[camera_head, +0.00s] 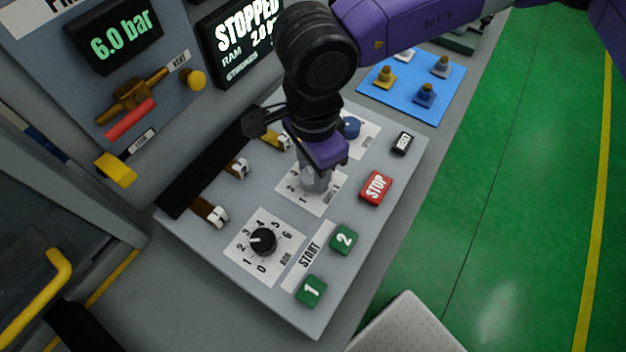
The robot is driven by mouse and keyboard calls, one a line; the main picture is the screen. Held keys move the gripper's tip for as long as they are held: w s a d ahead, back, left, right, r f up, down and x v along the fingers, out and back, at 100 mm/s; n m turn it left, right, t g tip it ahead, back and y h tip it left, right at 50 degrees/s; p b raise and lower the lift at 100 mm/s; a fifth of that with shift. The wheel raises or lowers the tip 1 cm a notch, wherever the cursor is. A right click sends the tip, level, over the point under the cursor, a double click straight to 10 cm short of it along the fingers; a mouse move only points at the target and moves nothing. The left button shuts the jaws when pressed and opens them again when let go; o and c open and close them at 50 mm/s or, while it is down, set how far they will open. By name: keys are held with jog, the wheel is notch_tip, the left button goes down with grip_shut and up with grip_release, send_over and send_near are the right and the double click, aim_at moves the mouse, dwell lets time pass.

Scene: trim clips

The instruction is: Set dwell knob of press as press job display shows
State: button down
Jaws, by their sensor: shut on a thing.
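My gripper (316,180) points down at the sloped grey press panel and is shut on the knob of the middle dial. The gripper covers that knob and its pointer. The white dial plate (317,205) shows around it, with the marks 1 and 2 readable on its left side; its name is hidden.
A black knob (263,241) on a 0 to 6 bar dial stands lower left. A blue knob (350,127) is behind my gripper. A red STOP button (376,187) and green buttons 2 (345,239) and 1 (311,290) are right. Toggle switches (238,167) line the left.

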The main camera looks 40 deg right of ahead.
jog(key=m+b, duration=0.2)
jog(key=shift+f+b, duration=0.2)
jog(key=shift+b, duration=0.1)
jog(key=shift+r+m+b, duration=0.15)
jog(key=shift+m+b, duration=0.25)
jog(key=shift+b, duration=0.15)
jog(key=shift+r, duration=0.1)
jog(key=c, duration=0.9)
grip_release()
jog(key=shift+r, duration=3.9)
jog(key=shift+s, duration=0.15)
